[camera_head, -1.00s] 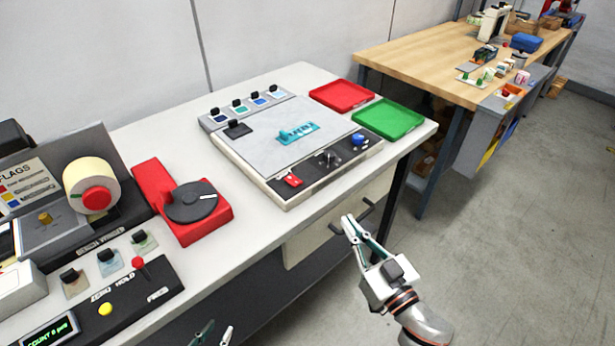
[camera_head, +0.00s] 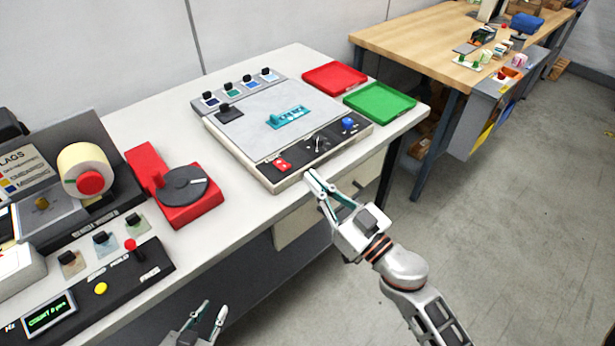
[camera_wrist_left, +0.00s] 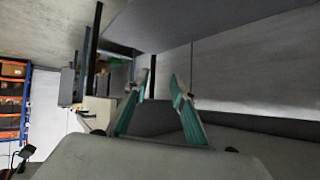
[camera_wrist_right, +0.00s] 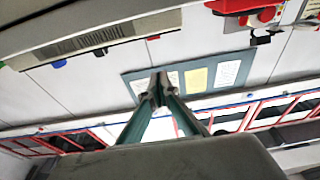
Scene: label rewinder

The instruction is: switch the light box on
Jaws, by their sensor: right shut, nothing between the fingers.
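The light box (camera_head: 262,128) lies on the bench with a pale grey top. Its dark front strip carries a red switch (camera_head: 283,165), a small lever in the middle (camera_head: 318,143) and a blue knob (camera_head: 348,123). A teal template (camera_head: 289,117) lies on its top. My right gripper (camera_head: 314,181) is shut and empty, just in front of the light box's front edge and right of the red switch. In the right wrist view its fingertips (camera_wrist_right: 158,92) meet. My left gripper (camera_head: 212,315) is open and empty, low in front of the bench; its spread fingers show in the left wrist view (camera_wrist_left: 158,90).
A red tray (camera_head: 335,77) and a green tray (camera_head: 380,103) lie right of the light box. A red turntable unit (camera_head: 175,187) stands left of it. The rewinder's control panel (camera_head: 110,281) is at lower left. The floor at right is clear.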

